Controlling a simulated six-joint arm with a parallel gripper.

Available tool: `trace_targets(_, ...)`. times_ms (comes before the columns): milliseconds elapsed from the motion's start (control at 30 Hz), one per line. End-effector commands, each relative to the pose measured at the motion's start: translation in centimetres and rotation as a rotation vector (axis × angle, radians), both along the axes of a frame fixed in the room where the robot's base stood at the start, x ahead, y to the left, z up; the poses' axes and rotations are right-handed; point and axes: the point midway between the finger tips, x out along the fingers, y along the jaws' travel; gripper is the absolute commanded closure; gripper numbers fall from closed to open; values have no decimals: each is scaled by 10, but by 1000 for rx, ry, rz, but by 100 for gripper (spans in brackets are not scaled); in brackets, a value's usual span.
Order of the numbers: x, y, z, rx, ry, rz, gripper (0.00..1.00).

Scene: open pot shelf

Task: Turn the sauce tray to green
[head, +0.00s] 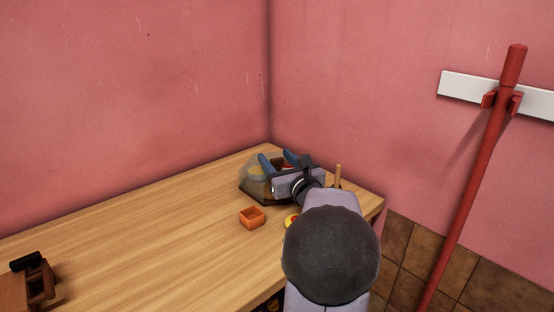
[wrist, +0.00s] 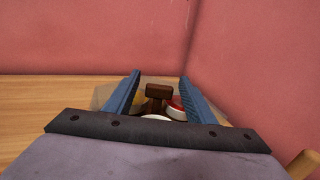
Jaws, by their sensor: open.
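What looks like the sauce tray (head: 250,184), a greyish see-through holder with a dark base, stands at the back corner of the wooden counter. My gripper (head: 281,161) is at it, partly covering it in the head view. In the wrist view my gripper (wrist: 160,76) is open, with its two blue fingers apart. A brown handle-like block (wrist: 158,91) shows between the fingers, with no visible contact. Beside it is a red-and-white round thing (wrist: 176,108). The tray's see-through side shows left of the fingers (wrist: 102,95). I see no green part; much of the tray is hidden.
A small orange square cup (head: 252,219) stands in front of the tray. A yellow-and-red thing (head: 291,221) is partly hidden by my arm. A wooden stick (head: 338,175) stands to the right. A brown wooden object (head: 38,283) is at lower left. The counter's left-middle is clear; pink walls close the corner.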

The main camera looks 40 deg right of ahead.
Motion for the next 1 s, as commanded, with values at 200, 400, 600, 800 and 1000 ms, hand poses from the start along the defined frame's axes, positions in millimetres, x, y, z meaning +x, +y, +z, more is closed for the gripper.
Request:
trace_targets(200,0,0,0,0,0,0,62)
trace_targets(400,0,0,0,0,1,0,100)
trace_targets(600,0,-1,0,-3,-2,23,100)
trace_targets(800,0,-2,-1,-6,-4,125,100)
trace_targets(1000,0,-2,-1,-5,-5,261,100)
